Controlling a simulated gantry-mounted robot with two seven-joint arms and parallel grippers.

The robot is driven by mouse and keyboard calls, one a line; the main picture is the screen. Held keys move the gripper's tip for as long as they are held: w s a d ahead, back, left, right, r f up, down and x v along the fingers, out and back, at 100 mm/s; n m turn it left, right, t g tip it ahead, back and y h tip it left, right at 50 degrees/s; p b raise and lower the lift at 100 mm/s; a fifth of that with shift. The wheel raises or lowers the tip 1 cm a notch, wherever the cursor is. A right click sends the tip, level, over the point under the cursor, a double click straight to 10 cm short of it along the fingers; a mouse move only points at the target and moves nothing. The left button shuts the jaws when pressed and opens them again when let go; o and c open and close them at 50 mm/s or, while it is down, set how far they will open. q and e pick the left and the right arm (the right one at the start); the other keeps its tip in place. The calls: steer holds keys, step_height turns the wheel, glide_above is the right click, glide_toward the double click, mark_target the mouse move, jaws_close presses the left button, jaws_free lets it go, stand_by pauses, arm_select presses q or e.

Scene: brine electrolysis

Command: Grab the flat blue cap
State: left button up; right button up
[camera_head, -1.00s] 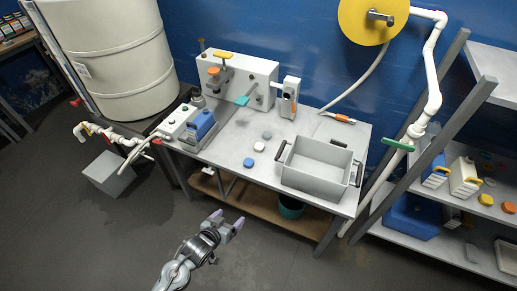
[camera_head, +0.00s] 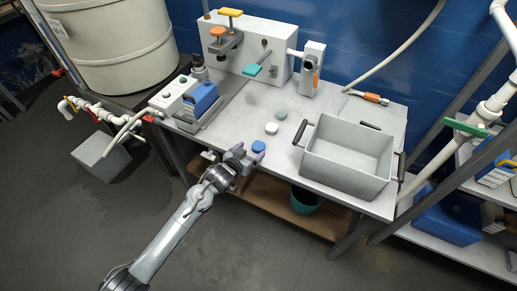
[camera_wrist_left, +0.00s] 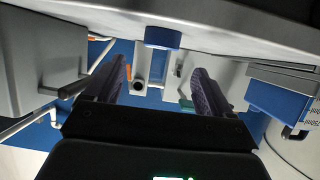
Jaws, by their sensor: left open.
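The flat blue cap (camera_head: 259,146) lies near the front edge of the grey workbench (camera_head: 232,129). In the left wrist view, which looks upside down, the blue cap (camera_wrist_left: 163,38) sits by the bench top, between the lines of my fingers and beyond their tips. My left gripper (camera_head: 237,154) is at the bench's front edge, just short of the cap. Its purple fingers are open and empty, and they also show in the wrist view (camera_wrist_left: 160,84). One finger appears close below the cap in the head view; I cannot tell whether they touch. My right gripper is not in view.
A white cap (camera_head: 271,128) and a grey-green cap (camera_head: 281,115) lie behind the blue one. A grey bin (camera_head: 345,185) with dark handles stands to the right. A blue-and-white device (camera_head: 203,99) stands to the left. Bare bench lies between the devices and caps.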

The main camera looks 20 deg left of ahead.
mark_target(259, 144)
arm_select(q)
steer(key=shift+x, duration=0.8)
steer(key=shift+w+d+f+b, duration=0.1)
steer(key=shift+w+f+b, duration=0.15)
steer(key=shift+f+b, duration=0.15)
steer(key=shift+b+x, duration=1.15)
steer(key=shift+x, duration=1.2)
steer(key=shift+c, duration=0.6)
steer(key=c, duration=0.9)
steer(key=shift+r, duration=0.15)
